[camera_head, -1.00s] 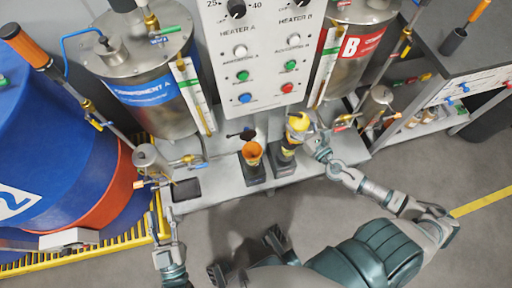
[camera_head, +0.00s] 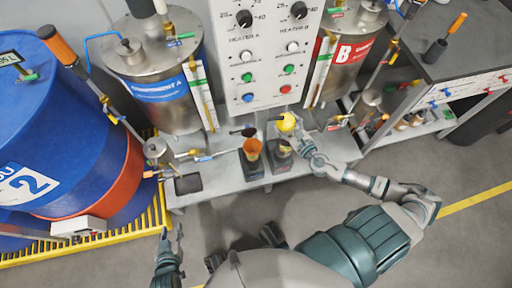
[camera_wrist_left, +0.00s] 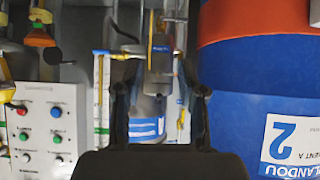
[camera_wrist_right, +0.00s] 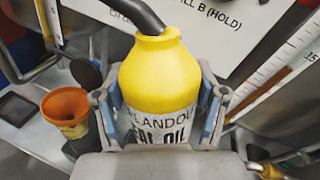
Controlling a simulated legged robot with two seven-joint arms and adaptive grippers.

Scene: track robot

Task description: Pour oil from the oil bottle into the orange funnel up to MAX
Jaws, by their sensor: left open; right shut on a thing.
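The oil bottle (camera_wrist_right: 160,85) is yellow with a white label and a dark spout that points up and left in the right wrist view. Its yellow top (camera_head: 287,122) shows in the head view. My right gripper (camera_wrist_right: 160,112) is shut on it, one finger at each side, and holds it roughly upright. The orange funnel (camera_head: 252,148) sits on a dark unit on the bench, just left of the bottle; it also shows in the right wrist view (camera_wrist_right: 66,106). No oil level can be read. My left gripper (camera_head: 168,238) is open and empty, low at the left; its fingers (camera_wrist_left: 156,75) stand apart.
The control panel (camera_head: 266,50) stands behind the bench, between the component A tank (camera_head: 160,85) and the component B tank (camera_head: 345,50). A second dark unit (camera_head: 280,160) stands right of the funnel. The blue drum (camera_head: 60,130) is at left. Floor in front is clear.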

